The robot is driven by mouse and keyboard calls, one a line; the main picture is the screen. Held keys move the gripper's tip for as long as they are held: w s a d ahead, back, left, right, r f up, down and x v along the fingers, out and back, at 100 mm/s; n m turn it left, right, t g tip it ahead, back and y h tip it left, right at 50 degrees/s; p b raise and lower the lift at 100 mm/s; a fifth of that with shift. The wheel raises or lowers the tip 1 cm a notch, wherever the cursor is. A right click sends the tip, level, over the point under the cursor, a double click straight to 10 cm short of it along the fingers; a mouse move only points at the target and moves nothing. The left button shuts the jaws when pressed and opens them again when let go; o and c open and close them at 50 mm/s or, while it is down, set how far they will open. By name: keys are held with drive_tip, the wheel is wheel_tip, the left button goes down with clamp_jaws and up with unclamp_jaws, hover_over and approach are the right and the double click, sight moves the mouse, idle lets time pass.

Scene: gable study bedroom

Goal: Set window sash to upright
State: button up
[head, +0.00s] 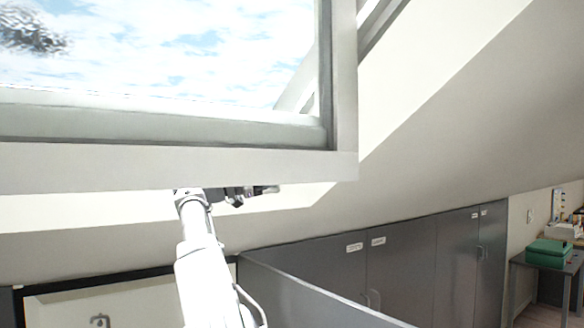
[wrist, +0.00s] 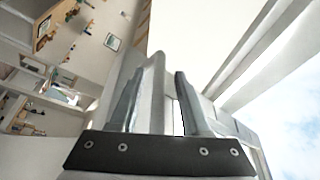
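The window sash (head: 180,167) is a pale grey frame around a glass pane with sky behind it. It fills the upper left of the head view and stands out at an angle from the sloped roof opening. My gripper (head: 268,190) is just below the sash's bottom rail, near its right corner, fingers pointing right. In the wrist view my gripper (wrist: 162,75) has its two fingers apart, with a pale bar between or just beyond them. I cannot tell whether that bar touches the fingers. Pale frame members and sky fill the right of that view.
Grey cabinets (head: 405,270) line the low wall at the right. A grey panel edge (head: 310,295) is below my gripper. A desk (head: 545,265) with a green box (head: 549,253) stands at the far right. The sloped ceiling (head: 470,140) closes in at the right.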

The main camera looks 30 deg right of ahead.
drive_tip(key=shift+a, duration=0.1)
drive_tip(key=p+v, duration=0.1)
drive_tip(key=v, duration=0.6)
drive_tip(key=shift+a, duration=0.15)
